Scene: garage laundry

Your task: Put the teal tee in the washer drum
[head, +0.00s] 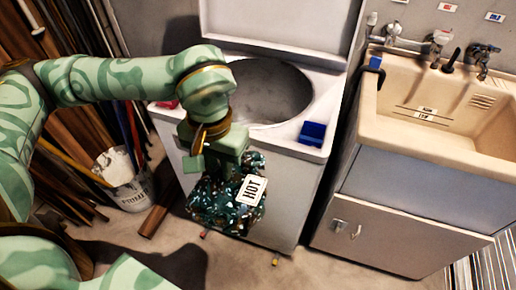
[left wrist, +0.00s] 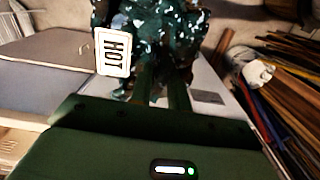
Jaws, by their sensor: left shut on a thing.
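The teal tee (head: 213,203), a bunched dark teal cloth with white specks and a white HOT tag (head: 251,190), hangs from my left gripper (head: 222,160). It also fills the top of the left wrist view (left wrist: 150,45). My left gripper is shut on it, in front of the washer (head: 282,200). The washer's lid (head: 285,30) is up and its round drum opening (head: 268,90) shows behind my wrist. The tee is outside the drum, below the level of its rim. My right gripper is not in view.
A blue box (head: 312,133) sits on the washer's front right rim, and a red thing (head: 167,104) on its left. A beige sink (head: 440,120) with taps stands at right. A white bucket (head: 130,190) and leaning boards (head: 60,130) crowd the left.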

